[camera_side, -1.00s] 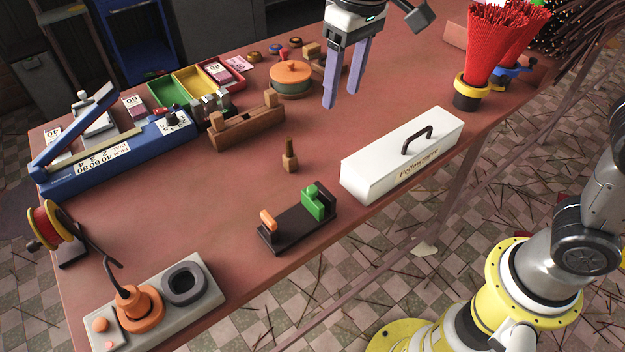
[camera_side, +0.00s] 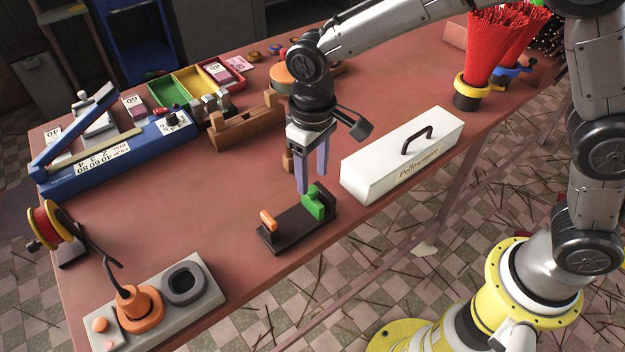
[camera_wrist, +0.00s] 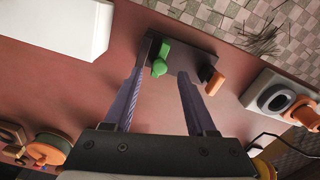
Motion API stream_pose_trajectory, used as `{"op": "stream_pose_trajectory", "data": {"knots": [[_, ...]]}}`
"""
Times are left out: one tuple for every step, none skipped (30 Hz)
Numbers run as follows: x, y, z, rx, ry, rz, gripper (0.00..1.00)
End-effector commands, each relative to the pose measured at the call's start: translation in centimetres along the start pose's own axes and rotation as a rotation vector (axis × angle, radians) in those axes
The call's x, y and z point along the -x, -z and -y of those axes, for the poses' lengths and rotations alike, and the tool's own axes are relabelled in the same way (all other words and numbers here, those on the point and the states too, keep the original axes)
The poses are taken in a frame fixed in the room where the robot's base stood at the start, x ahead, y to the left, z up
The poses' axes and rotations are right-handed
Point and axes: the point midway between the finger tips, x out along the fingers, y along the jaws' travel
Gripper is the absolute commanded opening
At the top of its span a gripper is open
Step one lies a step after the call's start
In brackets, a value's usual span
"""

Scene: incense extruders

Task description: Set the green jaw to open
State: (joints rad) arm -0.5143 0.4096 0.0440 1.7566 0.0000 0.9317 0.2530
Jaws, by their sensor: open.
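The green jaw (camera_side: 313,203) stands at the right end of a small dark base (camera_side: 290,236), with an orange piece (camera_side: 268,221) at the base's left end. My gripper (camera_side: 312,176) hangs just above and behind the green jaw, fingers pointing down, open and empty. In the wrist view the green jaw (camera_wrist: 161,58) shows close to the tip of the left finger, and the orange piece (camera_wrist: 215,84) is beyond the right finger. My gripper (camera_wrist: 165,58) shows a wide gap between its fingers there. I cannot tell whether a finger touches the jaw.
A white box with a handle (camera_side: 402,158) stands close to the right of my gripper. A grey plate with an orange holder (camera_side: 140,305) lies at the front left. The table's left middle is clear.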

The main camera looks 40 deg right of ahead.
Motion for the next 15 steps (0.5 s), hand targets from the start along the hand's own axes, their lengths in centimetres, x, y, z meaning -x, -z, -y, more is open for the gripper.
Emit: {"op": "stream_pose_trajectory", "data": {"knots": [[-0.8,-0.1,0.0,0.000,-0.001,0.004,0.56],[-1.1,0.0,0.0,0.000,-0.001,0.002,0.56],[-1.6,0.0,0.0,0.000,-0.001,0.003,0.56],[-1.9,-0.1,0.0,0.000,-0.001,0.003,0.56],[-2.1,0.0,0.0,0.000,-0.001,0.002,0.56],[-2.4,0.0,0.0,0.000,-0.001,0.002,0.56],[-2.5,0.0,0.0,0.000,-0.001,0.002,0.56],[-2.7,0.0,0.0,0.000,0.000,0.002,0.56],[-2.8,0.0,0.0,0.000,0.000,0.001,0.56],[-2.8,0.0,0.0,0.000,0.000,0.000,0.56],[-2.9,0.0,0.0,0.000,0.000,0.000,0.56],[-2.9,0.0,0.0,0.000,0.000,-0.001,0.56],[-2.9,0.0,0.0,0.000,0.000,-0.001,0.56],[-2.9,0.0,0.0,0.000,0.000,-0.001,0.56],[-2.9,0.0,0.0,0.000,0.000,-0.001,0.56]]}}
